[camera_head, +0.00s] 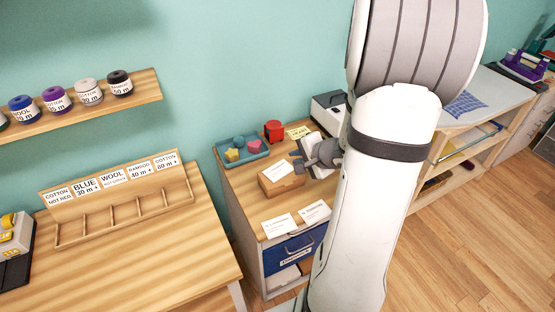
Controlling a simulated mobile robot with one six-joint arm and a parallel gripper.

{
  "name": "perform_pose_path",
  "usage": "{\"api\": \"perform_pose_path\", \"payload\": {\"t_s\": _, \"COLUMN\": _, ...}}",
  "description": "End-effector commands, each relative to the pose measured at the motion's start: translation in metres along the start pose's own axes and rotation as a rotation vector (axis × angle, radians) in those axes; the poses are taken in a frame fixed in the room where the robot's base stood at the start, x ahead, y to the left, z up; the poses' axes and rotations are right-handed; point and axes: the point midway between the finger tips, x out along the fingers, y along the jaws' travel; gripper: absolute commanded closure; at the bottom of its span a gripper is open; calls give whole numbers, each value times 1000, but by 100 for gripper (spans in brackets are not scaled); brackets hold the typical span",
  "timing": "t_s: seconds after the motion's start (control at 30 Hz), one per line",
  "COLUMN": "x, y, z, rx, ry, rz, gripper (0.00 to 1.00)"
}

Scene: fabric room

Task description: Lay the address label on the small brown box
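The small brown box (284,187) sits on the wooden top of the low cabinet. A white label (278,170) with fine print lies on its top face. I cannot read the print, so I cannot tell if it is the address label. Two more white labels, one on the left (280,225) and one on the right (314,212), lie flat near the cabinet's front edge. My grey gripper (301,163) is just right of and above the brown box. Its fingers point left, and their gap is too small to judge. My white arm hides the area to the right.
A teal tray (258,156) with colored shapes, a red container (273,130) and a yellow note (299,132) stand behind the box. A white printed item (323,172) is partly hidden behind my gripper. A wooden table with a card rack (125,212) is at left.

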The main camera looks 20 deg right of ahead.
Motion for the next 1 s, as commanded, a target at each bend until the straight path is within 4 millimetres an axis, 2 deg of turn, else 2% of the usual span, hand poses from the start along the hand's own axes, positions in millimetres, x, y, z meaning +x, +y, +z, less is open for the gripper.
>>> {"api": "perform_pose_path", "payload": {"t_s": 0.23, "x": 1, "y": 1, "z": 0, "rx": 0, "ry": 0, "rz": 0, "gripper": 87}}
{"api": "perform_pose_path", "payload": {"t_s": 0.27, "x": 0, "y": -3, "z": 5, "rx": -16, "ry": -12, "rz": -1, "gripper": 87}}
{"api": "perform_pose_path", "payload": {"t_s": 0.37, "x": -5, "y": -19, "z": 34, "rx": -107, "ry": -85, "rz": 3, "gripper": 87}}
{"api": "perform_pose_path", "payload": {"t_s": 0.5, "x": -23, "y": -42, "z": 100, "rx": -318, "ry": -242, "rz": 41, "gripper": 87}}
{"api": "perform_pose_path", "payload": {"t_s": 0.6, "x": -42, "y": -46, "z": 145, "rx": -483, "ry": -345, "rz": 96, "gripper": 87}}
{"api": "perform_pose_path", "payload": {"t_s": 0.7, "x": -65, "y": -43, "z": 180, "rx": -649, "ry": -419, "rz": 167, "gripper": 87}}
{"api": "perform_pose_path", "payload": {"t_s": 0.83, "x": -98, "y": -32, "z": 209, "rx": -865, "ry": -465, "rz": 276, "gripper": 87}}
{"api": "perform_pose_path", "payload": {"t_s": 1.0, "x": -136, "y": -19, "z": 219, "rx": -1117, "ry": -434, "rz": 416, "gripper": 87}}
